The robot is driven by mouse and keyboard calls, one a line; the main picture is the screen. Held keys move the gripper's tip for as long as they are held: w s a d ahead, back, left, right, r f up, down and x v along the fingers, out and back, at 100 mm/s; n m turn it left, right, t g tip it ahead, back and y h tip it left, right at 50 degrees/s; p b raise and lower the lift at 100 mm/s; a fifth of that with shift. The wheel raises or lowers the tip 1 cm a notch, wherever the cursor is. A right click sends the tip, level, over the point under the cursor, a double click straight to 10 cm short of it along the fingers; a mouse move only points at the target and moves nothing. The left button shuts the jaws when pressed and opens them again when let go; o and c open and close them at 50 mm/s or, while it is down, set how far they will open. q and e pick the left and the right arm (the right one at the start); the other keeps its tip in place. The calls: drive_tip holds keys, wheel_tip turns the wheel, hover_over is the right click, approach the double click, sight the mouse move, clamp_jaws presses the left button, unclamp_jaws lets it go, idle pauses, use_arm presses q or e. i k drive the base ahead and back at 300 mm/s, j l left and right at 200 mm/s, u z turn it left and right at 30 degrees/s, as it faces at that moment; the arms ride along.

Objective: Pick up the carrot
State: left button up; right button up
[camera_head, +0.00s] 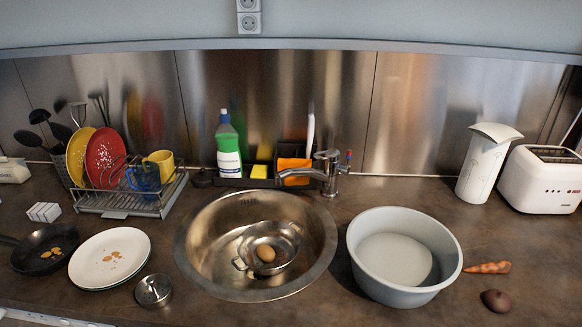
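An orange carrot (487,268) lies flat on the brown countertop at the right. Its thicker end points right and its other end is close to the wall of a large grey bowl (404,258); I cannot tell whether they touch. The bowl looks empty. Neither of my grippers shows in the head view.
A dark round vegetable (496,300) lies just in front of the carrot. A toaster (542,179) and a white canister (486,163) stand behind it. The sink (200,250) holds a metal colander with an egg. The counter right of the carrot is clear.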

sight(502, 267)
drive_tip(key=z, duration=1.25)
